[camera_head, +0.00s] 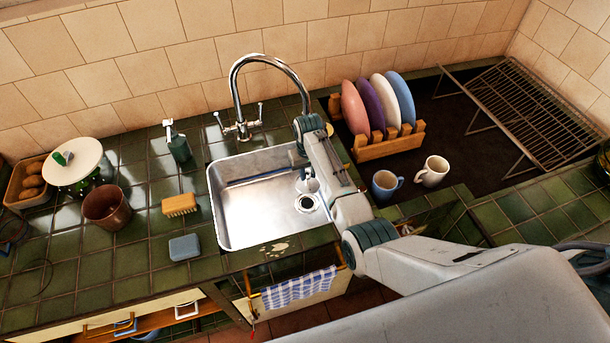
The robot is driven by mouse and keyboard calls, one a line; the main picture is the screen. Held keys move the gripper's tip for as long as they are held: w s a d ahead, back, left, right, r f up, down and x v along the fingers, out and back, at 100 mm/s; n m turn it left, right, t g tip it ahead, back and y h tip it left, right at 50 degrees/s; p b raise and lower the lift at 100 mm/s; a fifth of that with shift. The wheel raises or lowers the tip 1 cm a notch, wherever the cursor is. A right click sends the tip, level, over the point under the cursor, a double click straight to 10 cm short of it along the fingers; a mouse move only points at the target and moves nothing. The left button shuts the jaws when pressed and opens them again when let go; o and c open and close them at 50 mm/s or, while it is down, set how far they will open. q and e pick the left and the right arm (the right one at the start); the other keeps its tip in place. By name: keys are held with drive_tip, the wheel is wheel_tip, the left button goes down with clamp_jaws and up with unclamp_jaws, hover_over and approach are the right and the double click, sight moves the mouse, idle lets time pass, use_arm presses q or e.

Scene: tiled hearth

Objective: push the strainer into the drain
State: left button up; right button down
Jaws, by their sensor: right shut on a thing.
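The steel sink (262,205) is set in the green tiled counter. My right arm reaches over the sink's right edge, and my right gripper (306,186) points down into the basin just behind the drain. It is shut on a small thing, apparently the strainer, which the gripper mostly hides. I cannot tell whether the strainer touches the drain. My left gripper is out of view.
The tap (248,95) arches behind the sink. A scrubbing brush (179,205), a blue sponge (184,247), a soap bottle (178,145) and a brown pot (107,207) stand left. A plate rack (388,145) and two mugs (385,184) stand right. A checked towel (299,287) hangs in front.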

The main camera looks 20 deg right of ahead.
sight(308, 182)
wheel_tip(308, 182, down, 4)
drive_tip(key=shift+w+r+b, duration=0.15)
drive_tip(key=shift+b, duration=0.4)
drive_tip(key=shift+w, duration=0.1)
drive_tip(key=shift+r, duration=0.15)
drive_tip(key=shift+p, duration=0.4)
drive_tip(key=shift+f+b, duration=0.75)
drive_tip(key=shift+f, duration=0.5)
wheel_tip(308, 182, down, 4)
drive_tip(key=shift+r+b, duration=0.1)
drive_tip(key=shift+b, duration=1.1)
